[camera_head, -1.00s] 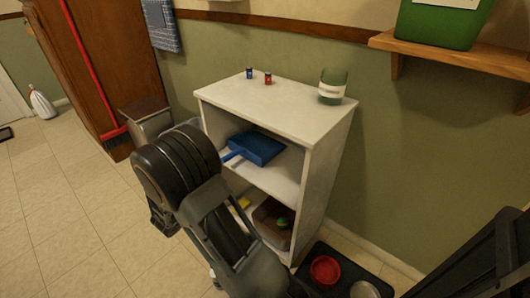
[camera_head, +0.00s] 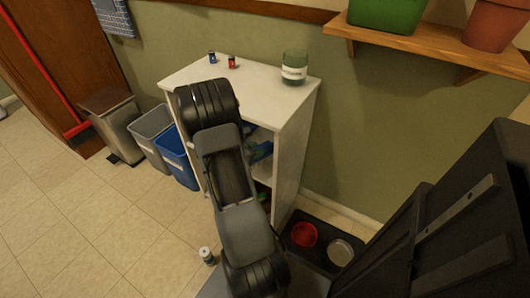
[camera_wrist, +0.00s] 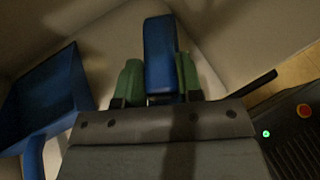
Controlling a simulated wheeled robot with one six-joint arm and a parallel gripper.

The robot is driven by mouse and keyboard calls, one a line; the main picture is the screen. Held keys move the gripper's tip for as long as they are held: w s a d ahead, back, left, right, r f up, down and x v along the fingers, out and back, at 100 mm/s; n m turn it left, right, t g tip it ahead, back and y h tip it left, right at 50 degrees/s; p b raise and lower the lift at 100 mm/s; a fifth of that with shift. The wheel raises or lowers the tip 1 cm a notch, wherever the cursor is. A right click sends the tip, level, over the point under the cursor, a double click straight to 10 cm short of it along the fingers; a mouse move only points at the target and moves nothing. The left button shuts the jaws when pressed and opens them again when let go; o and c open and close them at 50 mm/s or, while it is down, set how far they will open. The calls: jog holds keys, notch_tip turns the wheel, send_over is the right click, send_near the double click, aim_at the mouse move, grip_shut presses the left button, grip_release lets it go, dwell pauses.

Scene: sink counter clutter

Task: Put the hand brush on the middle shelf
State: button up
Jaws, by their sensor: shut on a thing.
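My gripper (camera_wrist: 159,82) has green fingers shut on the blue hand brush (camera_wrist: 158,42) in the wrist view. The brush sticks out beyond the fingertips, over a pale surface. A blue dustpan (camera_wrist: 45,95) lies to its left, apart from it. In the head view the white shelf unit (camera_head: 296,140) stands against the wall. My arm covers most of its open front, so the middle shelf is largely hidden. A bit of blue shows there beside my arm, but I cannot tell if it is brush or dustpan.
On the unit's top stand a green jar (camera_head: 294,68), a blue can (camera_head: 212,57) and a red can (camera_head: 232,62). Grey (camera_head: 150,130) and blue (camera_head: 178,158) bins stand at its left. A red bowl (camera_head: 304,235) is on a floor mat. A small can (camera_head: 206,255) stands on the floor.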

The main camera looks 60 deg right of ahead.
aim_at(264, 144)
jog(key=d, duration=0.1)
jog(key=s+d, duration=0.1)
jog(key=d, duration=0.1)
jog(key=s+d, duration=0.1)
jog(key=shift+d, duration=0.25)
jog(key=shift+w+f+b, duration=0.1)
jog(key=shift+f+b, duration=0.95)
jog(key=shift+f, duration=0.65)
jog(key=shift+f, duration=0.2)
jog(key=o, duration=0.9)
jog(key=shift+o, duration=0.2)
